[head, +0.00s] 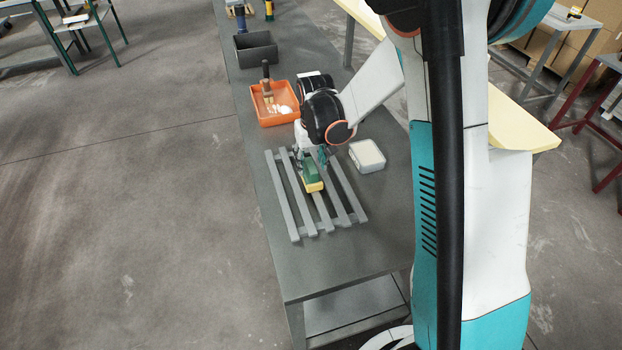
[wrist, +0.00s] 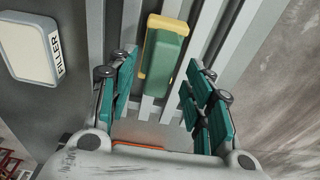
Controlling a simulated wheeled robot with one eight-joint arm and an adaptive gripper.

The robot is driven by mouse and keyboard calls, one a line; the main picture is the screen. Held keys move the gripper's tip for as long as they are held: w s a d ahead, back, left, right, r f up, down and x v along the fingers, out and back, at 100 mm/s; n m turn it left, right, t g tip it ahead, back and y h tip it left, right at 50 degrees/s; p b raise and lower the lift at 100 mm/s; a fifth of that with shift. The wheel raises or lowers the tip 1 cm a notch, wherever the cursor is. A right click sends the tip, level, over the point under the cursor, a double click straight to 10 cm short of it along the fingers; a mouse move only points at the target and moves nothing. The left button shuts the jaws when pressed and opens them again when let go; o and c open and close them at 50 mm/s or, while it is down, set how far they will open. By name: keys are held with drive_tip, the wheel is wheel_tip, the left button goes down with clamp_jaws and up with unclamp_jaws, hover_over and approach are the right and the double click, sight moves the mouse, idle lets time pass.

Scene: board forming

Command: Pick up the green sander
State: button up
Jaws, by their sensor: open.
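The green sander (head: 311,171) has a yellow base and lies on a grey slatted rack on the table. In the wrist view the sander (wrist: 163,55) shows between and just beyond the fingertips, its yellow edge on the left and top. My gripper (wrist: 160,85) is open, with teal finger pads on both sides and a gap to the sander on each side. In the head view my gripper (head: 322,155) is above the sander's far end, and my arm partly hides it. I cannot tell whether the fingers reach down beside its body.
The slatted rack (head: 282,196) lies on the grey table (head: 310,270). A filler tub (head: 367,156) stands right of the rack. An orange tray (head: 268,122) with a brush and a dark grey bin (head: 256,48) are farther back. The table's near end is clear.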

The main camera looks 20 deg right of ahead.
sight(311, 165)
wheel_tip(311, 165, down, 2)
drive_tip(key=shift+w+f, duration=0.15)
clamp_jaws()
wheel_tip(311, 165, up, 20)
drive_tip(key=p, duration=0.4)
idle(0.3)
